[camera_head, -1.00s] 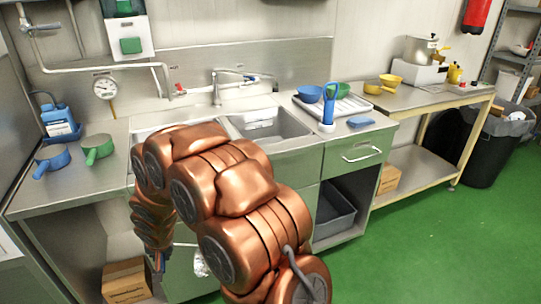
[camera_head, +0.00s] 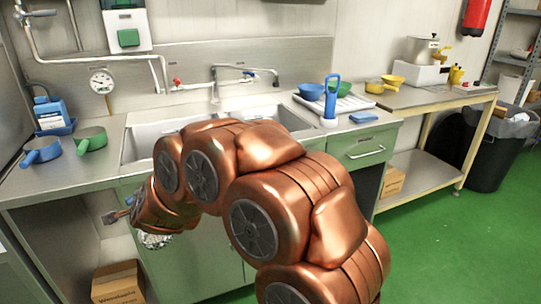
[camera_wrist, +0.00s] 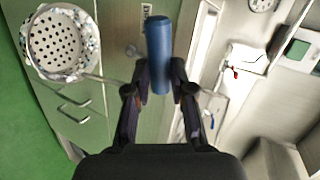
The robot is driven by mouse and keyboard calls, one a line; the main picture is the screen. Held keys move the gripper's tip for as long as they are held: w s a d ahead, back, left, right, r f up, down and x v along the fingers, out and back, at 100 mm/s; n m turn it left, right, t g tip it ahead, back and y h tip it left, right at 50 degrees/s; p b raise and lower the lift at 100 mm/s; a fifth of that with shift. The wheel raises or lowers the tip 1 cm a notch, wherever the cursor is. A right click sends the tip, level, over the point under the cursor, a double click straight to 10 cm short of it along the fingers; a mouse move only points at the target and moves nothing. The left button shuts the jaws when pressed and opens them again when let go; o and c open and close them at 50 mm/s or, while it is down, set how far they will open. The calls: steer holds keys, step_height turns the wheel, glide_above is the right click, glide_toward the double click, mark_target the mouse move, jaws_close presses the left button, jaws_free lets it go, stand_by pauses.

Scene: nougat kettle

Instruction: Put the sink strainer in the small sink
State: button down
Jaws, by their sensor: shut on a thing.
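In the wrist view my gripper (camera_wrist: 159,72) is shut on a blue cylindrical handle (camera_wrist: 158,35). A round, perforated metal strainer (camera_wrist: 62,42) with a shiny rim shows at upper left. A thin rod runs from it toward the fingers; I cannot clearly see how it joins the handle. In the head view a shiny patch of the strainer (camera_head: 155,241) shows below my wrist, in front of the cabinet and below the counter. My fingers are mostly hidden there. Behind my arm are the left sink basin (camera_head: 150,134) and right sink basin (camera_head: 262,113), both partly covered.
Blue and green pans (camera_head: 90,138) stand on the left counter. A faucet (camera_head: 214,88) rises behind the basins. A cardboard box (camera_head: 118,284) sits below the counter.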

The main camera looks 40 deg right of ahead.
steer(key=s+d+r+m+t+h+p, duration=0.1)
steer(key=d+r+m+h+p, duration=0.1)
steer(key=d+r+m+h, duration=0.1)
steer(key=shift+s+d+r, duration=0.3)
steer(key=shift+d+r, duration=0.3)
steer(key=shift+r, duration=0.1)
stand_by(0.6)
